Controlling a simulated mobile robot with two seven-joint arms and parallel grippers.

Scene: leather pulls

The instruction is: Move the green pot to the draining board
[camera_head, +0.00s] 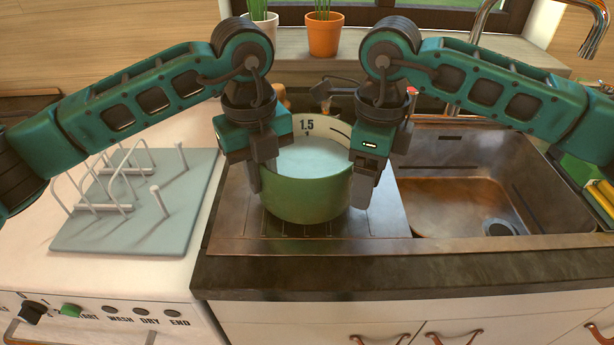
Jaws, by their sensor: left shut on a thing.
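The green pot (304,200) is at the middle of the head view, upright, with pale liquid inside and a "1.5" mark on its inner wall. It is over the ribbed metal draining board (385,215) left of the sink basin; its base hides whether it touches. My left gripper (262,175) is shut on the pot's left side. My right gripper (362,185) is at the pot's right side and looks shut on it, its fingers partly hidden.
The sink basin (450,200) lies to the right under a tap (485,20). A blue-grey mat with white wire pegs (190,215) lies on the white appliance at left. A terracotta plant pot (324,36) stands on the sill behind. A green crate (590,178) is at far right.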

